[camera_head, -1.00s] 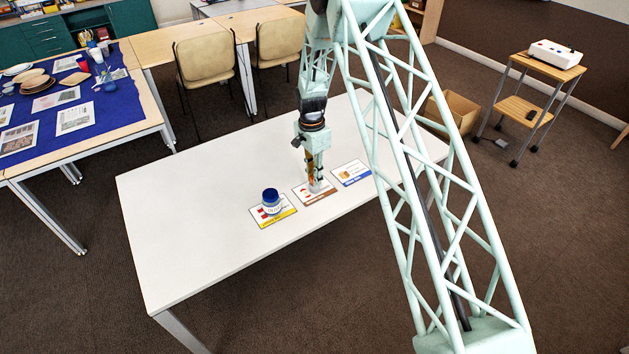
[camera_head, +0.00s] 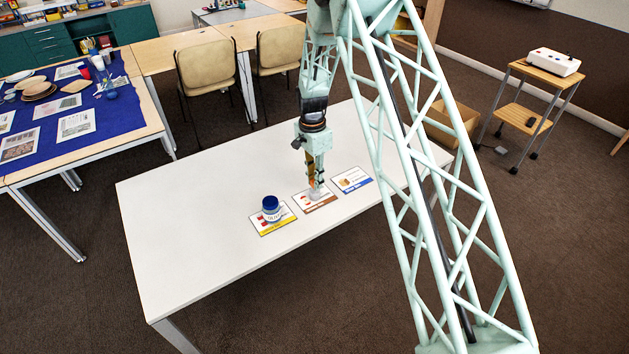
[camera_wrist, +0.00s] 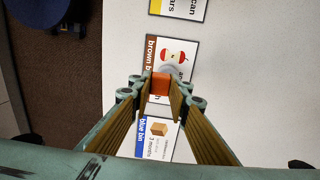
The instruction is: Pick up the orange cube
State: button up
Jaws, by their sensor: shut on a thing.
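The orange cube (camera_wrist: 160,84) is between the fingertips of my gripper (camera_wrist: 160,88) in the wrist view, with the fingers shut on it. In the head view my gripper (camera_head: 315,182) points down over the brown-edged card (camera_head: 325,204), which also shows in the wrist view (camera_wrist: 183,53).
A blue-lidded jar (camera_head: 271,208) stands on the yellow-edged card (camera_head: 283,227) to the left. A blue-edged card (camera_head: 352,180) lies to the right. The rest of the white table (camera_head: 190,230) is clear. A table with a blue cloth (camera_head: 115,119) stands at the far left.

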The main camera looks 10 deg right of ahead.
jog(key=s+r, duration=0.1)
jog(key=s, duration=1.3)
jog(key=shift+s+a+r, duration=0.15)
jog(key=shift+s+a, duration=0.15)
jog(key=shift+a, duration=0.15)
jog(key=shift+b, duration=0.35)
